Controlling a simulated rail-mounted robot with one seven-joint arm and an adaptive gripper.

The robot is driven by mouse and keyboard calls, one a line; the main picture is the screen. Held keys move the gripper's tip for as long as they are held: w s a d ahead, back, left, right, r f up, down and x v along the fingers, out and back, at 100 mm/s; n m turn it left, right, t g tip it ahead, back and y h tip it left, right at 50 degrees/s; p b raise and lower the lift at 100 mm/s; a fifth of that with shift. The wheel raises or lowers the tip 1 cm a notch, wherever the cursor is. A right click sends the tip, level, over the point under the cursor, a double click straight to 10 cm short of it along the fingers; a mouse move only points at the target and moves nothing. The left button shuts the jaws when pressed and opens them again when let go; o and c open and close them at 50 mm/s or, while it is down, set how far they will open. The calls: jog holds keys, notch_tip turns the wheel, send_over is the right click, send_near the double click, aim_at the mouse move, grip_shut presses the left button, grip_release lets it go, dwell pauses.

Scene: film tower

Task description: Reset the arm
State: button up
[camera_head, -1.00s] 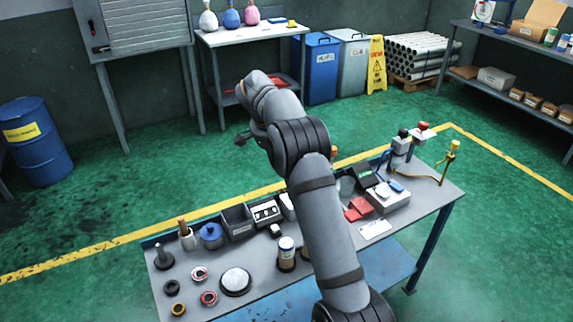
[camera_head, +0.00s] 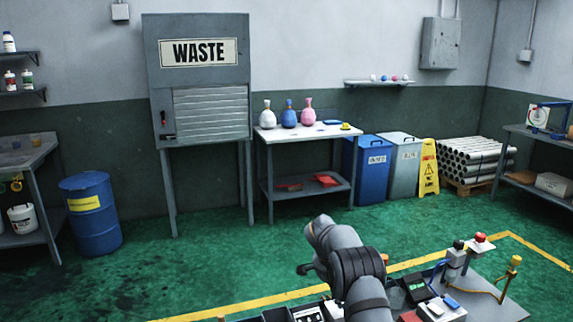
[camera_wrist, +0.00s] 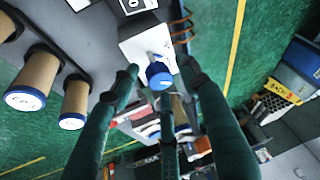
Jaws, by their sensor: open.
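A white block with a round blue cap (camera_wrist: 158,74) appears in the gap between the fingertips. I cannot tell how far it is from them, and no grip on it shows. In the head view my grey arm rises over the workbench from the bottom edge and bends at its upper end. The gripper's fingers cannot be made out there.
Brown cylinders with blue-rimmed ends (camera_wrist: 26,98) lie left in the wrist view. A blue drum (camera_head: 92,215), waste cabinet (camera_head: 200,85) and bins (camera_head: 370,170) stand behind open green floor.

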jog(key=shift+r+n, duration=0.1)
jog(key=shift+n, duration=0.2)
dwell(0.4)
